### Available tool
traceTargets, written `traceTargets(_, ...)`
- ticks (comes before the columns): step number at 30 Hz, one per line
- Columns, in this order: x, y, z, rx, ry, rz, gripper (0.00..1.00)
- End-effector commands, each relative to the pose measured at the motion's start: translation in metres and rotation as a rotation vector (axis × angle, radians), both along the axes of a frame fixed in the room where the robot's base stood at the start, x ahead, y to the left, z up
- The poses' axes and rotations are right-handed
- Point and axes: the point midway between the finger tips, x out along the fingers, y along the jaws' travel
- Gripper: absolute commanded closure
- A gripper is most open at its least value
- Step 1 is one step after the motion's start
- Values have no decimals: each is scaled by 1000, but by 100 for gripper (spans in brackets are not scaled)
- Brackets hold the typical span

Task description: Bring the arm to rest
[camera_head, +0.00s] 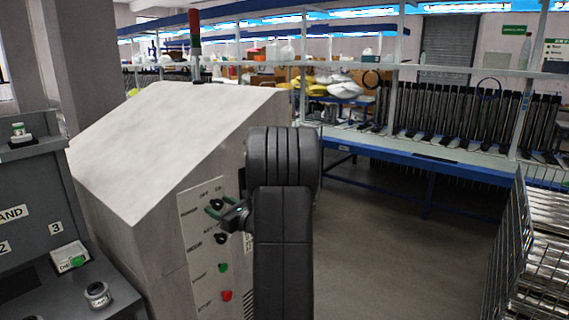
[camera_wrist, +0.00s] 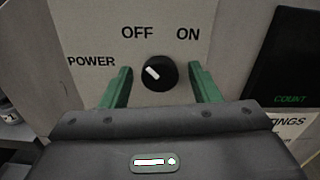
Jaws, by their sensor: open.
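My gripper (camera_wrist: 162,82) is open, with one green finger on each side of a round black power knob (camera_wrist: 160,74) in the wrist view. A gap shows between the knob and each finger. The knob's white mark tilts to the upper left, towards the OFF side. In the head view my gripper (camera_head: 220,206) is at the front panel (camera_head: 200,262) of a grey machine. My dark arm stands upright in the middle of that view and hides part of the panel.
Below the power knob are another black knob (camera_head: 221,238), a green button (camera_head: 223,267) and a red button (camera_head: 226,295). A dark display (camera_wrist: 293,60) is at the right in the wrist view. A wire rack (camera_head: 540,255) stands at right; floor (camera_head: 400,245) between is clear.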

Motion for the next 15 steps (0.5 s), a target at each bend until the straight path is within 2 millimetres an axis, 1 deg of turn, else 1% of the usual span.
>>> traceTargets(1,0,0,4,13,20,0,44)
traceTargets(7,0,0,2,55,72,-1,44)
traceTargets(15,0,0,0,71,91,0,44)
